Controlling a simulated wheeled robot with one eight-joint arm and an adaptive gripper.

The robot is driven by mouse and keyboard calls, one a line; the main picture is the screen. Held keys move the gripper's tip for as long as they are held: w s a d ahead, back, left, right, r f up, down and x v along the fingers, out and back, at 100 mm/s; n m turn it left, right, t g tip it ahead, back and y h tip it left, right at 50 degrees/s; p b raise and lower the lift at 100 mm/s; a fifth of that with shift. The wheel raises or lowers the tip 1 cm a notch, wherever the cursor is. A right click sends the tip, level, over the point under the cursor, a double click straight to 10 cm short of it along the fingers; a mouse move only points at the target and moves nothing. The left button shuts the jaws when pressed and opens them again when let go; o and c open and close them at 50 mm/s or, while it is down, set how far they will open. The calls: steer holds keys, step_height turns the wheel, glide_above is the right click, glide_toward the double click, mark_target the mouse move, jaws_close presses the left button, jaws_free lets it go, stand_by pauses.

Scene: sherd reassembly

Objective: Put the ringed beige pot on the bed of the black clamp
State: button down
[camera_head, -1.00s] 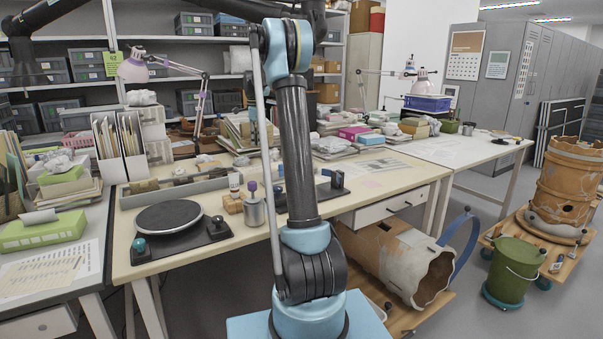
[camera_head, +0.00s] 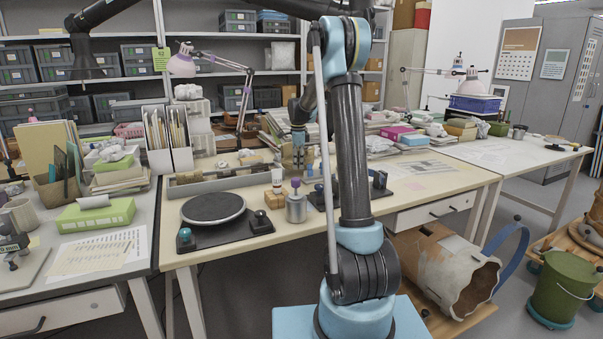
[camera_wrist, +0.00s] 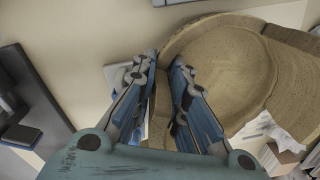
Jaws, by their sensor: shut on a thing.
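My gripper (camera_wrist: 167,68) is shut on the wall of the beige pot (camera_wrist: 235,70); one finger is inside the mouth and one outside. The pot's round open mouth faces the wrist camera, and its base is hidden. In the head view my gripper (camera_head: 298,135) hangs over the back of the middle table, left of my arm column, and the pot (camera_head: 291,157) shows small and partly covered below it. The black clamp (camera_head: 380,183) stands on the table to the right of and nearer than the pot. My arm column hides its middle, including most of its bed.
A black turntable (camera_head: 212,209) on a dark base lies left on the table, with a metal canister (camera_head: 296,207) beside it. A long grey tray (camera_head: 215,184) runs behind. A desk lamp (camera_head: 183,62) stands at the back. The table's right front (camera_head: 440,185) is fairly clear.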

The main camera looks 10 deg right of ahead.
steer(key=shift+f, duration=1.75)
steer(key=c, duration=1.9)
jaws_free()
steer(key=shift+f, duration=0.1)
